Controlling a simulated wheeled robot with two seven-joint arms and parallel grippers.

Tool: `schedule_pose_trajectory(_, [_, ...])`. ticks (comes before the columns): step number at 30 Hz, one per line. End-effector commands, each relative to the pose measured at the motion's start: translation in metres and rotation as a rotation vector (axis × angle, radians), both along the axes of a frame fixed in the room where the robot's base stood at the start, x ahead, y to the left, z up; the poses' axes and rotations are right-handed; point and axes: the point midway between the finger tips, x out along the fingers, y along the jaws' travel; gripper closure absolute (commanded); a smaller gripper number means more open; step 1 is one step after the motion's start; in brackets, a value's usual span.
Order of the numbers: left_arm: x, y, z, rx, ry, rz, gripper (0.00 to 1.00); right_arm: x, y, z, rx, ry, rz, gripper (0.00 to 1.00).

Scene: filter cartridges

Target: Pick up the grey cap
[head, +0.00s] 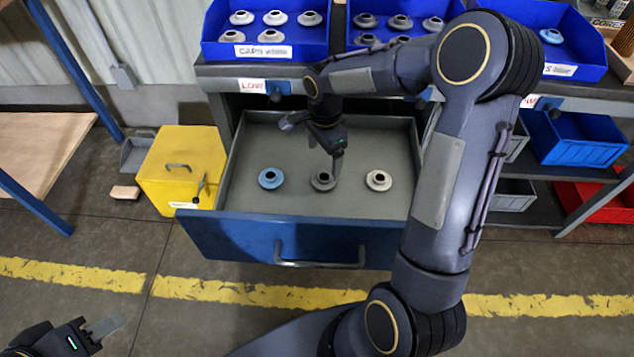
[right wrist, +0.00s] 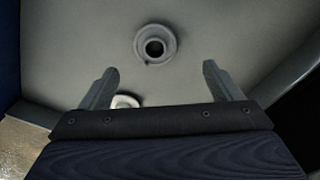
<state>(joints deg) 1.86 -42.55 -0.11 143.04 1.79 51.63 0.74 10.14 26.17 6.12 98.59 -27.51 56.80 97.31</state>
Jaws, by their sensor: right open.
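The grey cap (head: 323,181) sits in the open drawer (head: 245,203), between a blue cap (head: 270,178) and an off-white cap (head: 378,180). My right gripper (head: 312,142) is over the drawer, open and empty, above and behind the grey cap. In the right wrist view the grey cap (right wrist: 155,45) lies beyond the open fingertips (right wrist: 160,78), apart from them. A pale cap (right wrist: 126,101) shows there, partly hidden by the left finger and gripper body. My left gripper (head: 105,328) is at the lower left, far from the drawer; its opening is unclear.
Blue bins of caps (head: 262,48) (head: 395,45) stand on the shelf above the drawer. A yellow box (head: 180,165) stands left of the drawer. The drawer walls surround the caps; its floor is otherwise clear. Blue bins (head: 575,137) stand at the right.

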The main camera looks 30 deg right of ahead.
Motion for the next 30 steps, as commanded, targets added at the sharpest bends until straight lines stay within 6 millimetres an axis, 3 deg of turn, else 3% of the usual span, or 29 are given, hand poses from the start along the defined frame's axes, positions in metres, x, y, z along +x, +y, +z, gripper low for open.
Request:
schedule_pose_trajectory(17, [0.0, 0.0, -0.025, 0.0, -0.001, 0.0, 0.64, -0.007, 0.001, -0.07, 0.002, 0.004, -0.003, 0.15])
schedule_pose_trajectory(25, [0.0, 0.0, -0.024, 0.0, 0.0, 0.0, 0.64, -0.007, 0.002, -0.073, 0.001, 0.0, -0.002, 0.15])
schedule_pose_trajectory(30, [0.0, 0.0, -0.024, 0.0, 0.0, 0.0, 0.64, -0.007, 0.002, -0.073, 0.001, 0.001, -0.002, 0.37])
